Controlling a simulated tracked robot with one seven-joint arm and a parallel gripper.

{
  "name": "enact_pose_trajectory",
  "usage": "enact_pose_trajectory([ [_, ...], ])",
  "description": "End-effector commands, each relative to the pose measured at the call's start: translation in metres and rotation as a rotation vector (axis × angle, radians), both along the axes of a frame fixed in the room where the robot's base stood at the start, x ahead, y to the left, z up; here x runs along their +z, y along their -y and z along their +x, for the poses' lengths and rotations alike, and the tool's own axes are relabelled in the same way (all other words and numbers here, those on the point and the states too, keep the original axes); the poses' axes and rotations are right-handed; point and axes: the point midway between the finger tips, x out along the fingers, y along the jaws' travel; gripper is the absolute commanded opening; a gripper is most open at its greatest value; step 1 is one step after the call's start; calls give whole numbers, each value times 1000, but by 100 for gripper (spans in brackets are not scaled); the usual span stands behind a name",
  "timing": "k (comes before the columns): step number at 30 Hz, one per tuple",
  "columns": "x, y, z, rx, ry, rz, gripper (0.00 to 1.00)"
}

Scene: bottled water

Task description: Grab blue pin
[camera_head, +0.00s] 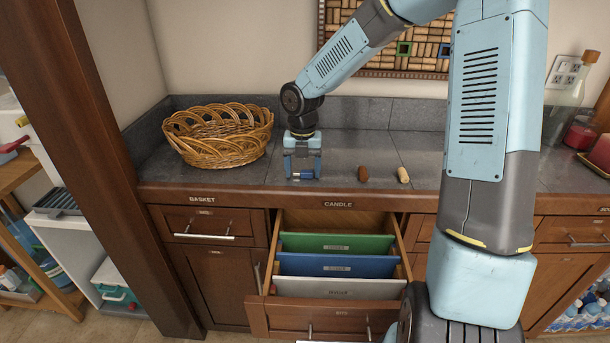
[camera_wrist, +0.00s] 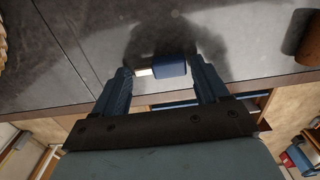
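The blue pin (camera_wrist: 172,66), a short dark blue piece with a pale metal-looking end on its left, lies on the grey countertop. It also shows in the head view (camera_head: 304,175), low between my fingers near the counter's front edge. My gripper (camera_head: 302,174) points down over it. In the wrist view my gripper (camera_wrist: 160,70) is open, with one finger beside each end of the pin and small gaps that are hard to judge. Contact with the pin cannot be made out.
A brown cork-like piece (camera_head: 363,174) and a tan one (camera_head: 402,175) lie to the right on the counter. A wicker basket (camera_head: 215,150) stands at left. Below, an open drawer (camera_head: 340,313) holds green, blue and white dividers. A glass bottle (camera_head: 562,115) stands at far right.

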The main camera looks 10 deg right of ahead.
Motion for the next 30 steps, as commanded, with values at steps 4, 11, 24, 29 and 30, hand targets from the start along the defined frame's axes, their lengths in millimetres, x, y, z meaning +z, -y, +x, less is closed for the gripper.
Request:
enact_pose_trajectory([
  [4, 0, 0, 0, 0, 0, 0, 59],
  [11, 0, 0, 0, -1, 0, 0, 37],
  [24, 10, 1, 1, -3, 2, 1, 31],
  [29, 35, 1, 0, -3, 4, -1, 31],
  [30, 39, 2, -5, -3, 3, -2, 31],
])
